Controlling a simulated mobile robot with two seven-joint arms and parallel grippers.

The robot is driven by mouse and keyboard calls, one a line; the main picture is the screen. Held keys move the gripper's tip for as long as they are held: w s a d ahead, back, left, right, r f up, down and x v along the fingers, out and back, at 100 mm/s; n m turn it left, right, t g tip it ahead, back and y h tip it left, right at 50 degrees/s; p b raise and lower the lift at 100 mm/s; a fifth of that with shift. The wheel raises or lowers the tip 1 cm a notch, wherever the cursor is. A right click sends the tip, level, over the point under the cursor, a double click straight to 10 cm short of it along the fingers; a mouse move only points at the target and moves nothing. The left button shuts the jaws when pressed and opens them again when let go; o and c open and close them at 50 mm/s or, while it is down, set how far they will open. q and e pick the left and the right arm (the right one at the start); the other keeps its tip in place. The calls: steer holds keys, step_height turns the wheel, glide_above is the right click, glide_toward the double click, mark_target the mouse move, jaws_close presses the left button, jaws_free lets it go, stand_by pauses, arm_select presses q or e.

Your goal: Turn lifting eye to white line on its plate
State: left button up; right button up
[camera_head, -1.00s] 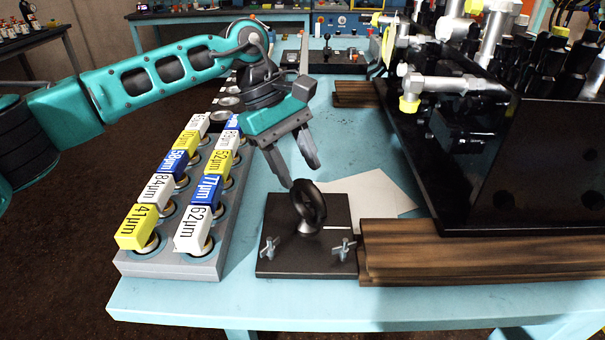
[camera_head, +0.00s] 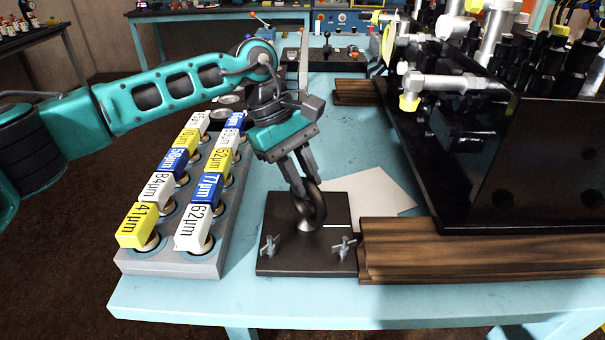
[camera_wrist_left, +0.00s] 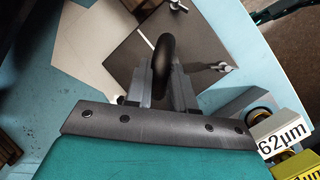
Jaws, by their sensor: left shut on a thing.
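The black lifting eye (camera_head: 309,213) stands upright on a dark square plate (camera_head: 285,258) near the table's front edge. A short white line (camera_head: 337,226) is on the plate to the right of the eye. My left gripper (camera_head: 309,192) is shut on the upper part of the eye's ring, coming from above. In the left wrist view the ring (camera_wrist_left: 162,62) sits between the two fingers, and the plate (camera_wrist_left: 196,45) lies beyond. The ring's plane does not appear lined up with the white line. My right gripper is not in view.
A grey rack (camera_head: 170,262) of labelled blocks stands close left of the plate. A wooden beam (camera_head: 470,250) lies close right, under a black machine block (camera_head: 545,165). Two wing bolts (camera_head: 269,246) stand on the plate's front part. A white sheet (camera_head: 375,190) lies behind.

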arm_select(q)
jaws_close()
